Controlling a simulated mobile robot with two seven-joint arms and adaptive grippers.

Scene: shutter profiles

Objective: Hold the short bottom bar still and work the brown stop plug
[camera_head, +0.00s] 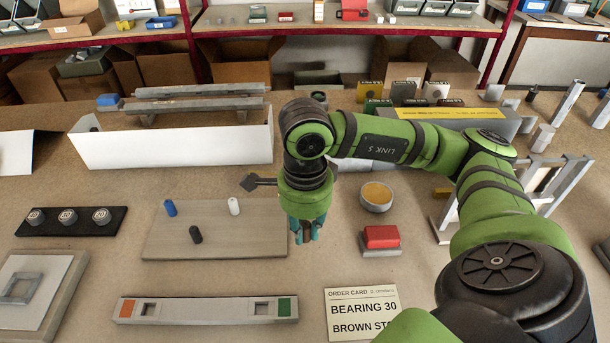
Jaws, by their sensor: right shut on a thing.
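The short bottom bar (205,309) lies flat at the front, pale, with an orange end, a green end and two square holes. My right gripper (305,237) points down at the right edge of the plug board (215,243), beyond and to the right of the bar. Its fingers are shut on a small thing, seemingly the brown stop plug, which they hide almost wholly. On the board are a blue plug (170,208), a white plug (233,206) and a dark plug (195,235). My left gripper is not in view.
A red block (380,237) and a round tin (376,196) stand right of my gripper. A white tray (175,147) is behind the board. A black strip (70,221) lies left.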

